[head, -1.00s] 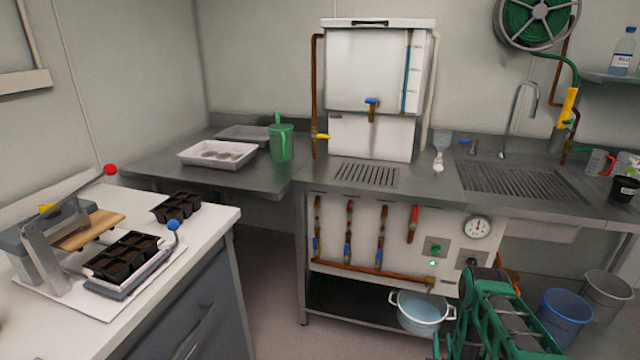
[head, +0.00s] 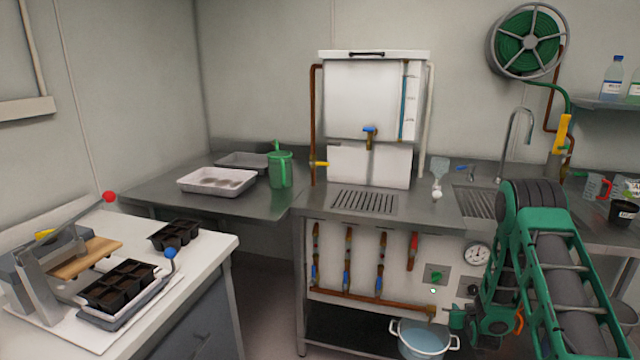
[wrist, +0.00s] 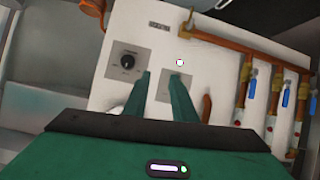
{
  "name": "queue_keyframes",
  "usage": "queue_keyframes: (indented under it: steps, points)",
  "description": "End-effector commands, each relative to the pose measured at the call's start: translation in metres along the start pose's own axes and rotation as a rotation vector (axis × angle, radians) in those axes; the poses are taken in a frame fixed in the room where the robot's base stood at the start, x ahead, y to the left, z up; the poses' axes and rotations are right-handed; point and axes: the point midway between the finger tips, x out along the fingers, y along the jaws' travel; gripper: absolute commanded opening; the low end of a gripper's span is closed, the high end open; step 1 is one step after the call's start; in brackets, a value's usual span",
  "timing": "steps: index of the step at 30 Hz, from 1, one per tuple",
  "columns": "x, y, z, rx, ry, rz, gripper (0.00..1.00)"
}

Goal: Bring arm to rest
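My arm (head: 550,260) is green and dark grey, bent at the lower right of the head view in front of the sink bench. My gripper (wrist: 161,78) shows in the wrist view as two green fingers standing apart, with nothing seen between them. Beyond the fingers is the white panel (wrist: 190,105) under the bench, with a dial, a small switch plate and copper pipes. In the head view the gripper end is low near that panel and partly hidden by my own arm.
A white tank (head: 370,110) stands on the steel bench (head: 290,208). A white pot (head: 422,338) sits below the panel, close to the gripper end. A white counter (head: 200,262) with seedling trays (head: 120,287) is at left. The floor between counter and bench is free.

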Motion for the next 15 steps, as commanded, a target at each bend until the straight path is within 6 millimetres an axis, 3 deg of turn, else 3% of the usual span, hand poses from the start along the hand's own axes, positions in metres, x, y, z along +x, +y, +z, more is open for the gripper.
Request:
queue_keyframes:
  steps: [1,6,15]
  points:
    - [-0.009,0.006,-0.016,-0.002,-0.023,0.006,0.24]
    - [-0.043,0.024,-0.050,-0.006,-0.125,0.027,0.24]
    - [-0.126,0.055,-0.092,0.012,-0.309,0.073,0.24]
